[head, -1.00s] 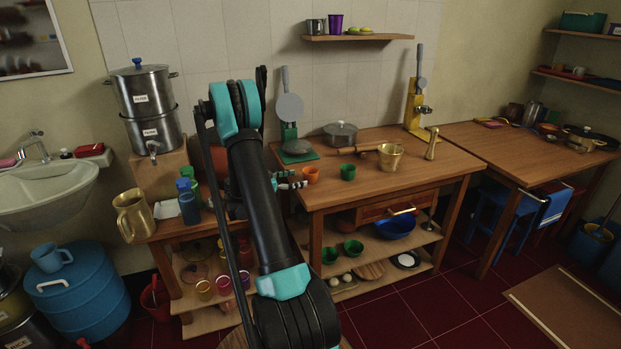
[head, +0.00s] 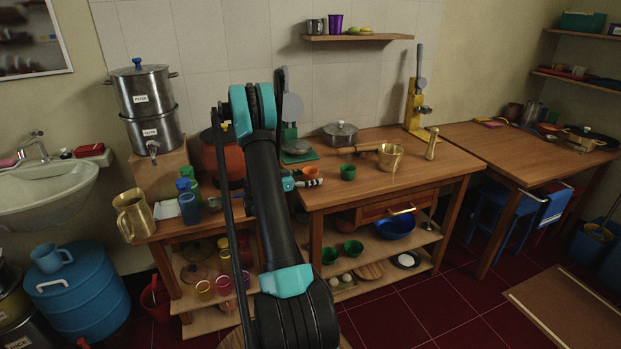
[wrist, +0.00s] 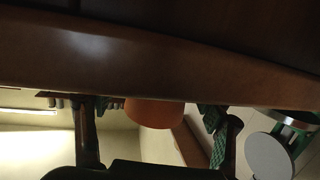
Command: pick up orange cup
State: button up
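The orange cup (head: 311,172) stands on the wooden counter (head: 340,189), near its front left corner, left of a green cup (head: 348,172). My gripper (head: 314,182) is at the counter's front left edge, just in front of the cup, and covers its lower part in the head view. In the wrist view the fingers of my gripper (wrist: 150,118) are spread apart, and the orange cup (wrist: 155,112) shows between them. A gap is visible on each side of the cup. A brown wooden surface hides part of the cup there.
A brass pot (head: 390,158) and a rolling pin (head: 358,149) are farther right on the counter. A lidded pot (head: 340,133) stands behind. A large terracotta pot (head: 222,158) is left of my arm. The counter's front right is clear.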

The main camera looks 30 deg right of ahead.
jog(key=c, duration=1)
jog(key=shift+r, duration=0.1)
